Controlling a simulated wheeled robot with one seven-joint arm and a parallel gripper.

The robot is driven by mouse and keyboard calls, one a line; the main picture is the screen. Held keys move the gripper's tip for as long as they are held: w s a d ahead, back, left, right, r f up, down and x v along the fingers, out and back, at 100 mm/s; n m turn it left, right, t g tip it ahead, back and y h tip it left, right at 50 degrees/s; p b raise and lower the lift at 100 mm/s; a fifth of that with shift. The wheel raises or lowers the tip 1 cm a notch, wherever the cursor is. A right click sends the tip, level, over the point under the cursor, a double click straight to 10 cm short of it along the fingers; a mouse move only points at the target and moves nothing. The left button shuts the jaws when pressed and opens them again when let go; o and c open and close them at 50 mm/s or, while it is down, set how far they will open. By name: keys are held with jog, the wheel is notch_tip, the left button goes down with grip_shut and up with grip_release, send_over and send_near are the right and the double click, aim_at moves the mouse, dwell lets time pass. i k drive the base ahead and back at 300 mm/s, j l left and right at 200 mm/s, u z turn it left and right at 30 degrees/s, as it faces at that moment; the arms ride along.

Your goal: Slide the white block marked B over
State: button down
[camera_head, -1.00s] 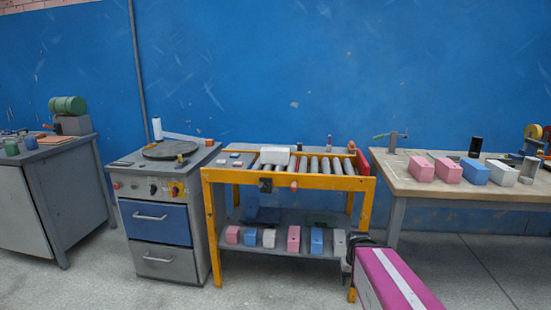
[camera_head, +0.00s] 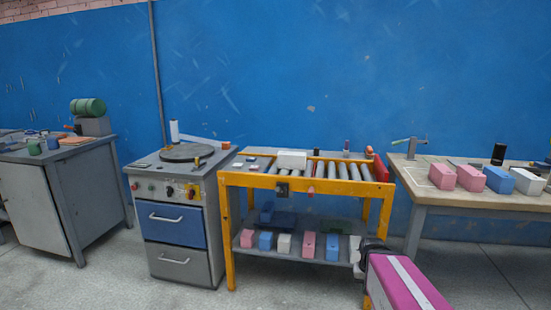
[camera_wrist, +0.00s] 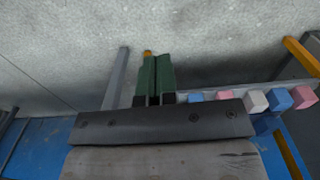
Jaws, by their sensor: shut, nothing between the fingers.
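White blocks stand in several places, and no letter B can be read on any of them. One white block (camera_head: 292,160) lies on the left part of the roller bench. Another white block (camera_head: 284,243) stands on its lower shelf among pink and blue ones; a white block on that shelf also shows in the wrist view (camera_wrist: 256,101). A third white block (camera_head: 527,181) lies on the right wooden table. My gripper (camera_wrist: 155,75) has its green fingers together and empty, pointing over bare floor, apart from the blocks. In the head view the fingers cannot be made out.
The yellow-framed roller bench (camera_head: 305,188) stands in the middle. A grey cabinet (camera_head: 182,258) with a round plate on top is to its left. The wooden table (camera_head: 450,198) at right carries pink and blue blocks. The floor in front is clear.

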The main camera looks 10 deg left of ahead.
aim_at(285, 160)
jog(key=i+j, duration=0.1)
jog(key=j, duration=0.25)
jog(key=i+j, duration=0.15)
jog(key=j, duration=0.25)
jog(key=i+j, duration=0.1)
jog(key=j, duration=0.25)
jog(key=i+j, duration=0.1)
jog(key=j, duration=0.25)
jog(key=i+j, duration=0.1)
jog(key=j, duration=0.3)
jog(key=i+j, duration=0.15)
jog(key=j, duration=0.2)
